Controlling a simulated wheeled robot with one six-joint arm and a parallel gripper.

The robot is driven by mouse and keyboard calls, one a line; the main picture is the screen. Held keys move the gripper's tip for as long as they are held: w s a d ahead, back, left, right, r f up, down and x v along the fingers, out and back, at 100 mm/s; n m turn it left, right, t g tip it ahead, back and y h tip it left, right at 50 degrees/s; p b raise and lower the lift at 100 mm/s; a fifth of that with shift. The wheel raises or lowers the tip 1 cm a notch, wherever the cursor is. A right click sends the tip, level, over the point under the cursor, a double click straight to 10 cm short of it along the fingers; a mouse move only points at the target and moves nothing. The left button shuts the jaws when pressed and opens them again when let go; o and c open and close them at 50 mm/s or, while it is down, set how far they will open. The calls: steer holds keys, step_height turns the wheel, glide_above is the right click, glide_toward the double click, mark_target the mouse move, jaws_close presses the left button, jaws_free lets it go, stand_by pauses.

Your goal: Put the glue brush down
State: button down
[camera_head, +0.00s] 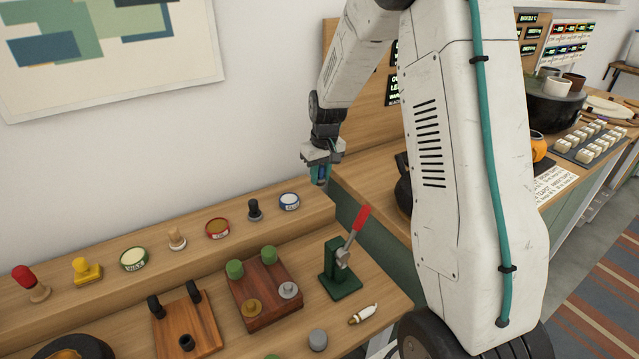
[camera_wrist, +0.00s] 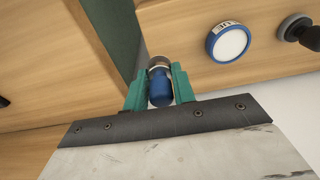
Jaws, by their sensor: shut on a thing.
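My gripper (camera_head: 320,176) is above and beyond the right end of the raised wooden shelf (camera_head: 315,213). In the wrist view my gripper's teal fingers (camera_wrist: 159,88) are shut on the glue brush (camera_wrist: 159,93). Its rounded blue end points toward the camera and a metal-coloured collar shows past it. The bristles are hidden. In the head view the glue brush shows only as a dark blue patch between the fingers. A white tin with a blue rim (camera_head: 289,201) stands near the shelf's right end; it also shows in the wrist view (camera_wrist: 228,42), apart from the brush.
A dark knobbed stamp (camera_head: 255,210), a red tin (camera_head: 217,229) and a green tin (camera_head: 134,259) stand along the shelf. A green clamp with a red lever (camera_head: 343,262) stands on the lower bench. A green gap (camera_wrist: 110,30) separates the wooden surfaces.

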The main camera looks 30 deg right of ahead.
mark_target(320, 183)
steer(key=shift+w+d, duration=0.15)
steer(key=shift+w, duration=0.15)
steer(key=shift+f, duration=1.75)
steer(key=shift+f, duration=0.15)
steer(key=c, duration=1.2)
jaws_free()
steer(key=shift+o, duration=0.2)
